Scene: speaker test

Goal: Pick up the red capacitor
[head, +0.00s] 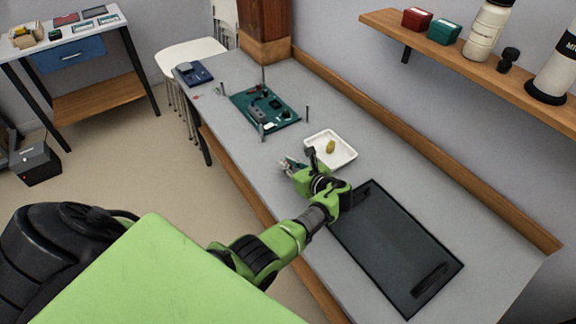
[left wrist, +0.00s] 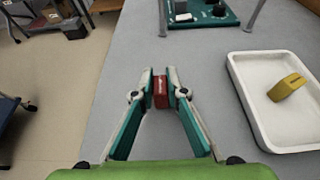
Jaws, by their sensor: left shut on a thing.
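The red capacitor (left wrist: 160,94) is a small dark red block between the fingertips of my left gripper (left wrist: 160,90) in the left wrist view. The left gripper is shut on it, with a finger against each side. In the head view my left gripper (head: 290,165) is over the grey bench, just left of the white tray, and the capacitor cannot be made out there. Whether the capacitor touches the bench is hard to tell. My right gripper is not in view.
A white tray (left wrist: 262,128) holding a yellow part (left wrist: 286,87) lies right of the gripper. A green board (head: 276,126) with parts and upright posts stands farther back. A dark mat (head: 390,245) lies nearer. The bench (head: 240,165) is clear on the left.

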